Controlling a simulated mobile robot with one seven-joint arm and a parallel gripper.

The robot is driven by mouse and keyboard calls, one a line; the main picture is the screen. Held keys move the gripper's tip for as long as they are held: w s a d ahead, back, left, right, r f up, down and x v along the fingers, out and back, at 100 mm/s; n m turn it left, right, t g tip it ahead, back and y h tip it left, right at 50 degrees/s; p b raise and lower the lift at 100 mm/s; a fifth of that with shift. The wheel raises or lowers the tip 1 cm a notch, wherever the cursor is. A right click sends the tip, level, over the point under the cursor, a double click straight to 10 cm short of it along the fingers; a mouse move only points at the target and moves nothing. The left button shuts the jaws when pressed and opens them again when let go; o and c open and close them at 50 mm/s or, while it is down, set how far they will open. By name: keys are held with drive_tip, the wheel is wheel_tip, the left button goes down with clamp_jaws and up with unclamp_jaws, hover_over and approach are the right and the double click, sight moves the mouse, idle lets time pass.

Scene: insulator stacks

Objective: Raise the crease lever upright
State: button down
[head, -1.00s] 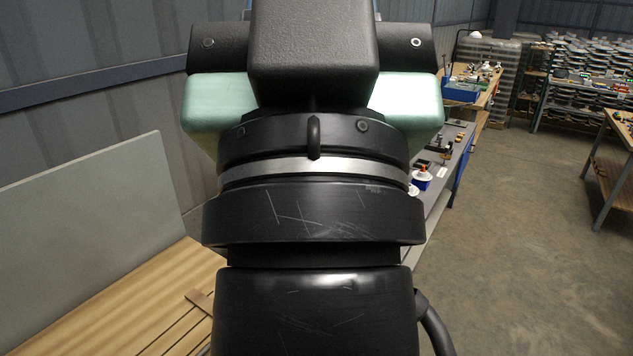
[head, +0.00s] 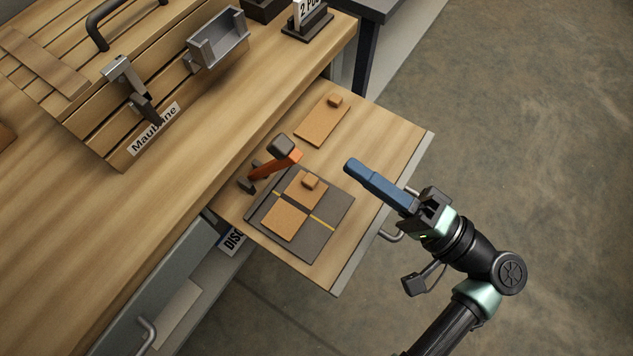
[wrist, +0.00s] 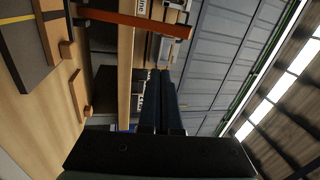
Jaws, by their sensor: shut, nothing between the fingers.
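In the wrist view, an orange bar (wrist: 135,21), which looks like the lever, crosses near the top. My gripper (head: 349,164) has long blue fingers, shut with nothing between them. It is right of the lever, apart from it, over the right part of the pull-out board. The dark fingers (wrist: 158,75) show together in the wrist view.
A tan sheet with a small block (head: 311,182) lies on the plate, crossed by a yellow line. Another board (head: 320,122) with a block lies behind. A slatted stand (head: 100,130) is on the bench.

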drive_tip(key=s+d+f+m+t+y+b, duration=0.1)
drive_tip(key=s+d+f+t+y+b, duration=0.15)
drive_tip(key=s+f, duration=0.4)
drive_tip(key=s+r+p+x, duration=0.1)
drive_tip(key=r+p+x, duration=0.1)
drive_tip(key=x, duration=1.1)
drive_tip(key=shift+s, duration=0.2)
drive_tip(key=shift+a+r+g+y, duration=0.1)
drive_tip(key=shift+g+y, duration=0.15)
